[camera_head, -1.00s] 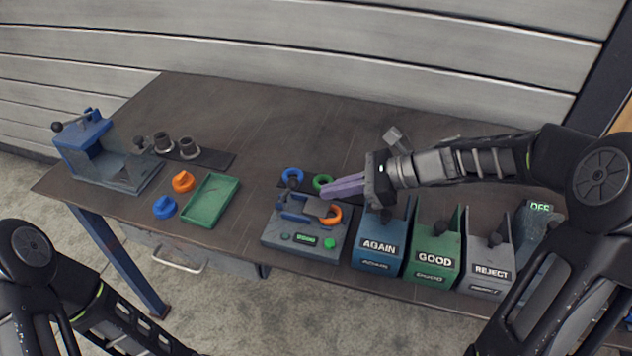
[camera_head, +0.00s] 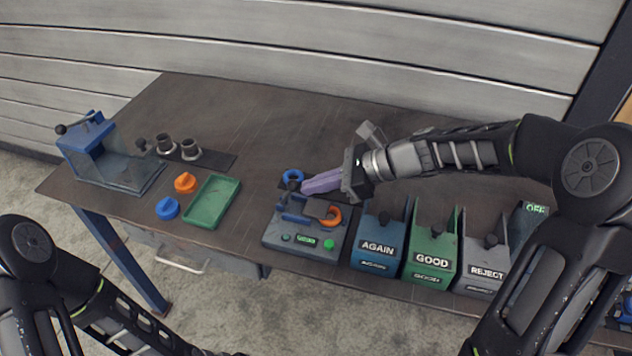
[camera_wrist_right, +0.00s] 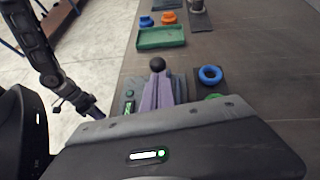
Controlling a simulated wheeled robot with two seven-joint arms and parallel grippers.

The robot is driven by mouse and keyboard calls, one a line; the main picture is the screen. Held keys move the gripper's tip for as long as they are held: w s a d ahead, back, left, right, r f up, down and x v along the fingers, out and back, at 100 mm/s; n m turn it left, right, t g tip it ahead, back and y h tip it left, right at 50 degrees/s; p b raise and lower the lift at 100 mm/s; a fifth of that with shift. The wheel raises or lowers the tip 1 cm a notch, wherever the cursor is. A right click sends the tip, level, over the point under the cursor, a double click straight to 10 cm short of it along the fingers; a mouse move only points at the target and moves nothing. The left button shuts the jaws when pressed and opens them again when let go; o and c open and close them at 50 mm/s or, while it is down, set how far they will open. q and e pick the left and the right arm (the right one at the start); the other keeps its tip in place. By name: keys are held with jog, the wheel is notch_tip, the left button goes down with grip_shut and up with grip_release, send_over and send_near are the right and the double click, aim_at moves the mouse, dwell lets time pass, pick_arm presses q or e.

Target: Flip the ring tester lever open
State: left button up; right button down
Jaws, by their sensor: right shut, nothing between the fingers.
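The ring tester (camera_head: 306,240) is a grey box with a blue clamp, a small lit display and a green button. It stands near the table's front edge. An orange ring (camera_head: 332,216) sits at the right of its top. The lever's black knob (camera_head: 293,176) stands up at the back left of the tester. My right gripper (camera_head: 304,187) is shut and empty, its purple fingertips just right of the knob. In the right wrist view the knob (camera_wrist_right: 157,64) shows right at the fingertips (camera_wrist_right: 160,82); whether they touch I cannot tell.
A blue ring (camera_head: 292,175) lies behind the tester. The AGAIN (camera_head: 378,247), GOOD (camera_head: 432,258) and REJECT (camera_head: 487,265) bins stand to the right. A green tray (camera_head: 212,202), knobs and a blue fixture (camera_head: 92,150) are at left. The table's back middle is clear.

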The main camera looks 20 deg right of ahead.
aim_at(293, 180)
jog(key=r+p, duration=0.1)
jog(key=a+h+p, duration=0.1)
jog(key=p, duration=0.1)
jog(key=shift+w+r+g, duration=0.3)
jog(key=shift+r, duration=0.1)
jog(key=shift+w+a+r+p, duration=0.3)
jog(key=shift+a+p, duration=0.2)
jog(key=shift+p, duration=0.4)
jog(key=w+a, duration=0.1)
jog(key=a+p, duration=0.1)
jog(key=shift+w+a+r, duration=0.35)
jog(key=shift+a+r, duration=0.05)
jog(key=shift+w+a+p, duration=0.3)
jog(key=shift+w+a, duration=0.15)
jog(key=shift+a, duration=0.2)
jog(key=shift+w+a+p, duration=0.25)
jog(key=shift+w+a, duration=0.15)
jog(key=shift+a, duration=0.2)
